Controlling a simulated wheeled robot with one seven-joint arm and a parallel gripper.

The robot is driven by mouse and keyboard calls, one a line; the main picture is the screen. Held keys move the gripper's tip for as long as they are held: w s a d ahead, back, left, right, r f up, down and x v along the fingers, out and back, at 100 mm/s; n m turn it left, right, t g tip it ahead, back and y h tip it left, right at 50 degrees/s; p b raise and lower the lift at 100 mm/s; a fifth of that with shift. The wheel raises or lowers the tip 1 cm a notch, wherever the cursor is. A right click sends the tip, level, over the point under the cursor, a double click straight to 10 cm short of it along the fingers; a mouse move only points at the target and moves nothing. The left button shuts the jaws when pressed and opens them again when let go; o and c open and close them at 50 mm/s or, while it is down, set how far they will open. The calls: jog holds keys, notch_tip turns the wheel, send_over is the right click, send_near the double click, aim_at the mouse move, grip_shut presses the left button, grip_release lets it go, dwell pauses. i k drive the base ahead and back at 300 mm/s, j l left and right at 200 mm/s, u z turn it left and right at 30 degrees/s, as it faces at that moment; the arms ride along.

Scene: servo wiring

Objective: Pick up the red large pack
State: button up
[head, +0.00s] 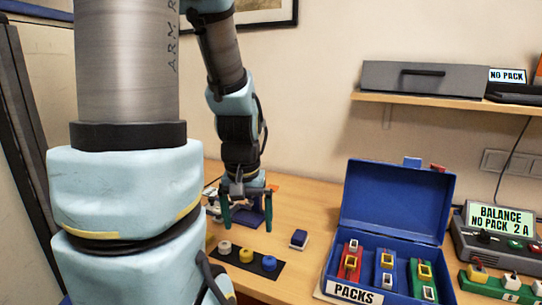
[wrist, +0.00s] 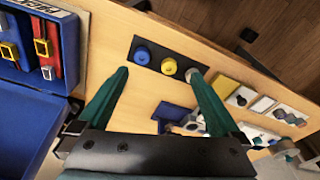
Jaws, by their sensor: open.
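The blue case (head: 398,198) stands open on the table at the right, with a PACKS label on its front. Red packs (head: 343,270) lie in its left section, one with a yellow connector and one with a white one; which is the large one is hard to tell. In the wrist view the red packs (wrist: 54,30) are at the upper left, inside the case (wrist: 30,110). My gripper (head: 247,212) is open and empty above the table, left of the case. Its two green fingers are apart in the wrist view (wrist: 157,77), with no pack between them.
Blue packs (head: 378,272) and green packs (head: 415,285) lie beside the red ones. A black strip (head: 232,258) with white, yellow and blue round pieces lies left of the case. A small blue block (head: 299,238) sits between. A balance unit (head: 492,240) stands at right, under a shelf (head: 440,103).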

aim_at(349, 269)
jog(key=k+l+u, duration=0.25)
jog(key=l+u, duration=0.15)
jog(key=l, duration=0.15)
jog(key=k+l+u, duration=0.8)
jog(key=i, duration=0.05)
